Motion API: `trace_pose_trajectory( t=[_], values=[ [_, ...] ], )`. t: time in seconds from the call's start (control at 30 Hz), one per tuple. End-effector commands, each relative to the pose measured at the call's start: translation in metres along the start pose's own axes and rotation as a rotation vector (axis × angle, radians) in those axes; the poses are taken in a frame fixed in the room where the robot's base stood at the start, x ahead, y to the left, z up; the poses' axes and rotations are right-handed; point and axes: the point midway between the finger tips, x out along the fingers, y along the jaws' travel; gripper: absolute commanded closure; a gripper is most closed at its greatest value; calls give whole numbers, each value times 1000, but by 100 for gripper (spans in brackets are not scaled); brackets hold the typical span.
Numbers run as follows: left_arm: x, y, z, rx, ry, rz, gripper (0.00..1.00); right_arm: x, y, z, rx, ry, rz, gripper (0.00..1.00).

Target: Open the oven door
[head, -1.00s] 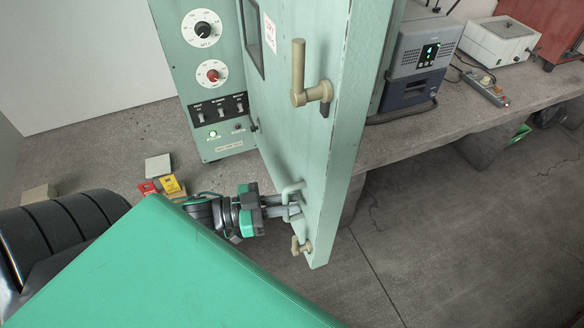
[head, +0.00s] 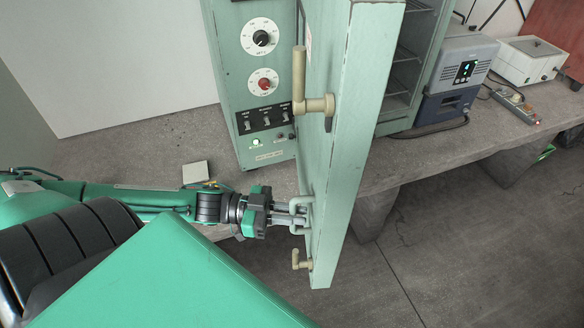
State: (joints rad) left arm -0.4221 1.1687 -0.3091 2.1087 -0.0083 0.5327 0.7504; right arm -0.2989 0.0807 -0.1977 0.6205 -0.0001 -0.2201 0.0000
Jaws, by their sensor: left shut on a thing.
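The green oven door (head: 350,130) stands open, swung out toward me and seen nearly edge-on. Part of the oven's inside with wire shelves (head: 407,75) shows to its right. The door's pull handle (head: 303,203) is a pale green loop low on its face. My left gripper (head: 293,214) is shut on this handle. A beige latch lever (head: 300,82) sits higher on the door and a smaller one (head: 300,262) sits near the bottom. The oven's control panel (head: 262,85) with two dials is left of the door. My right gripper is out of view.
The concrete bench (head: 400,160) runs along the back. A grey-blue instrument (head: 460,75), a white box (head: 528,58) and a power strip (head: 515,110) stand on it at right. A pale block (head: 196,172) lies left of the oven. The floor at lower right is clear.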

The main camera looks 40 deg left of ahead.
Motion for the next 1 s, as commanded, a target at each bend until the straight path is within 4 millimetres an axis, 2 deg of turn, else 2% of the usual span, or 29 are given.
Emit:
trace_pose_trajectory(
  t=[0.13, 0.17, 0.23, 0.73, 1.0],
  values=[
    [0, 0, 2, -1, -3, -1, 100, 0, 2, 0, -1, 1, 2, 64],
    [0, 0, 2, -1, -3, -1, 82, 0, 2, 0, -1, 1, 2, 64],
    [0, 0, 1, -1, -3, -1, 68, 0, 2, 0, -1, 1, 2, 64],
    [-2, 0, 1, 0, -2, -1, 68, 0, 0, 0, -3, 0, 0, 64],
    [-20, 1, 2, -2, -5, -1, 68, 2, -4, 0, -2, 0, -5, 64]
  ],
)
